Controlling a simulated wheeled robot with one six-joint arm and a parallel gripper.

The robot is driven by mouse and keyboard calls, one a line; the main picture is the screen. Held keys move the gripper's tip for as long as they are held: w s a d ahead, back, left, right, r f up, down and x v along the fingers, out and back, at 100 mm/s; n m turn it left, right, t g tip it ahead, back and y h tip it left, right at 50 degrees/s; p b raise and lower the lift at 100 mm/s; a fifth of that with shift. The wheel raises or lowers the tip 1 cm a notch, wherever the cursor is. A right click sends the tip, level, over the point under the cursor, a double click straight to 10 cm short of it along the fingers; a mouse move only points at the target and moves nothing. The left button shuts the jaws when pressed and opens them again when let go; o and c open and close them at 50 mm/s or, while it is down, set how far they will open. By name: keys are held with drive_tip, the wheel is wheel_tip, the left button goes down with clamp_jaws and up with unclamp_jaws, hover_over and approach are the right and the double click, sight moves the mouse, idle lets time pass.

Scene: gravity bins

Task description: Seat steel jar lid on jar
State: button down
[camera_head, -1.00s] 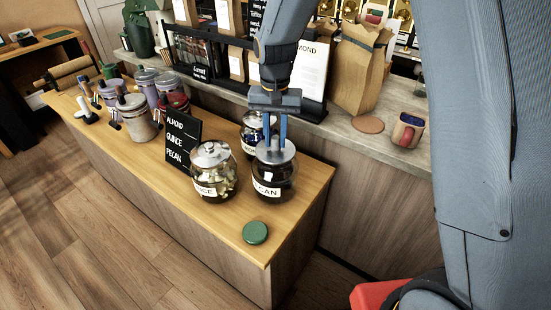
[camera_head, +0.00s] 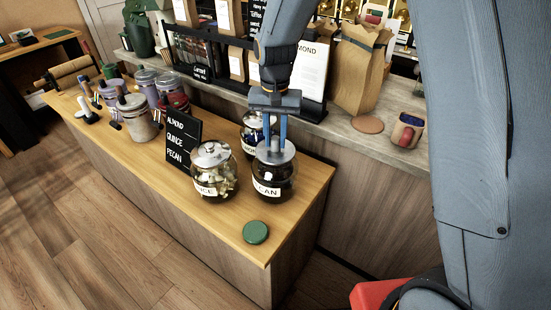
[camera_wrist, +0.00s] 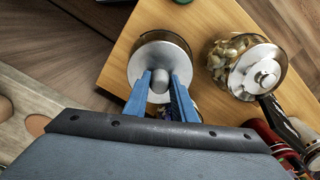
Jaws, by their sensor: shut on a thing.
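The steel lid (camera_head: 275,153) is a round grey disc with a knob, lying over the mouth of the dark glass jar (camera_head: 272,190) whose label reads "...CAN". My gripper (camera_head: 275,138) points straight down, with its two blue fingers shut on the lid's knob. In the wrist view the lid (camera_wrist: 147,62) sits between and beyond the fingers (camera_wrist: 160,84), with the jar (camera_wrist: 160,36) showing around its far side. The lid looks level and roughly centred. I cannot tell whether it fully touches the rim.
A lidded jar of pale pieces (camera_head: 215,178) stands close on the left, and another jar (camera_head: 250,136) close behind. A black sign (camera_head: 182,138) stands further left. A green disc (camera_head: 255,232) lies in front on the wooden counter (camera_head: 225,222), which is otherwise clear there.

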drive_tip(key=shift+f+b, duration=0.3)
drive_tip(key=shift+f, duration=0.55)
idle(0.6)
drive_tip(key=c, duration=1.4)
unclamp_jaws()
drive_tip(key=shift+r, duration=0.1)
drive_tip(key=shift+r+b, duration=1.1)
drive_tip(key=shift+r, duration=2.7)
